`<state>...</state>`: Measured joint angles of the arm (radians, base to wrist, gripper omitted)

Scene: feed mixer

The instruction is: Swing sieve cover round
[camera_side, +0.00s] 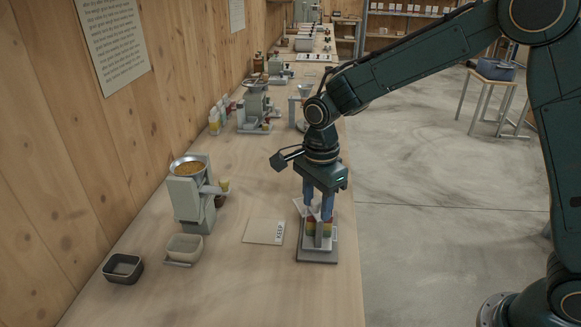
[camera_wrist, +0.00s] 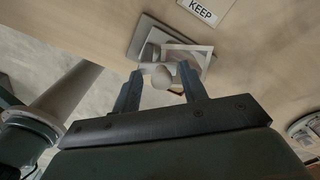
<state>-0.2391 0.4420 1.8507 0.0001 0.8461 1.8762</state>
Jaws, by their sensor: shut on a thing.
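My gripper (camera_side: 318,210) points down over a small grey device (camera_side: 317,256) with red, yellow and green bands, near the table's front edge. In the wrist view my two fingers (camera_wrist: 160,82) stand either side of a pale rounded knob, and the jaws are shut on it. A light, thin plate with a raised rim (camera_wrist: 200,50) lies beside the knob and looks like the sieve cover. I cannot tell how the knob joins it. The fingers hide part of the device in the side view.
A flat card marked KEEP (camera_side: 263,232) lies left of the device. Further left stand a grey mixer (camera_side: 188,200) with a grain bowl, a beige tray (camera_side: 185,247) and a dark box (camera_side: 123,268). Bottles and more machines line the wall behind.

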